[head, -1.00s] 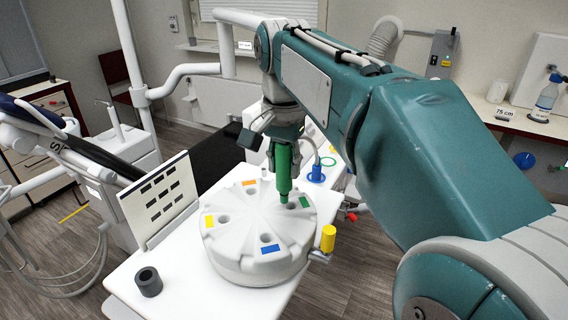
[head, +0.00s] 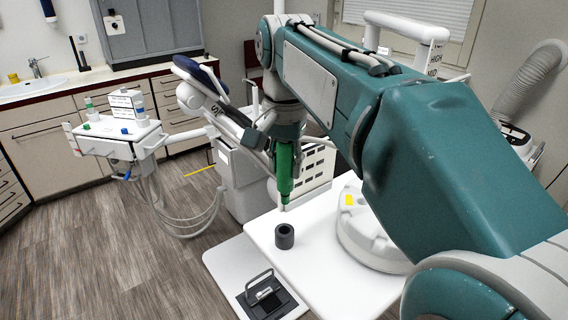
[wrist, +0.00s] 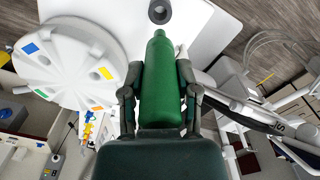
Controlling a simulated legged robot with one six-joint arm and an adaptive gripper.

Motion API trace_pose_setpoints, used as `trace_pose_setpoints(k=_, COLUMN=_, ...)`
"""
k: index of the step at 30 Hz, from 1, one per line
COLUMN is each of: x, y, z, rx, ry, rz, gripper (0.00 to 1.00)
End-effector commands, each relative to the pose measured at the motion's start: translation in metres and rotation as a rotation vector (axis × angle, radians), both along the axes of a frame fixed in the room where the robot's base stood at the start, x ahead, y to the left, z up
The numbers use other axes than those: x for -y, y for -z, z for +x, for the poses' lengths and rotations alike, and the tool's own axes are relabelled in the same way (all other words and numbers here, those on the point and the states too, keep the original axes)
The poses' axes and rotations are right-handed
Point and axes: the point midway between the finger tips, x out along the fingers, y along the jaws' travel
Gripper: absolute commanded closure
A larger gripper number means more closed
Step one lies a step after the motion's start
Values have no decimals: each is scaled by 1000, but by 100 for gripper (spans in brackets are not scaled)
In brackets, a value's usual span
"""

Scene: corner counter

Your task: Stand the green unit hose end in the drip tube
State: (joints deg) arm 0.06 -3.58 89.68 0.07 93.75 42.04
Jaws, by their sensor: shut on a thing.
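My gripper (head: 285,148) is shut on the green hose end (head: 286,178), which hangs upright with its narrow tip down. The hose end also shows in the wrist view (wrist: 163,80), between the two fingers (wrist: 158,90). A short dark grey tube (head: 285,240), which I take for the drip tube, stands on the white table. Its opening faces up and looks empty. In the head view the tip is above the tube and apart from it.
A round white holder (head: 353,228) with coloured labels stands right of the tube, partly behind my arm. A panel with dark marks (head: 318,165) stands behind the hose end. The white table (head: 262,238) is bare around the tube; a black framed item (head: 265,293) sits lower in front.

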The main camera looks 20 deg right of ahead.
Motion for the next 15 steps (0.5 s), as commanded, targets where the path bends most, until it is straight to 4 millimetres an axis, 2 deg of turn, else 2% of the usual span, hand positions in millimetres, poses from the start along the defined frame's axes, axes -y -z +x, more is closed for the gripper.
trace_pose_setpoints(k=5, x=4, y=3, z=0, rx=1, ry=-1, rz=3, gripper=100)
trace_pose_setpoints(k=15, x=0, y=31, z=-1, rx=-1, ry=-1, rz=-1, gripper=100)
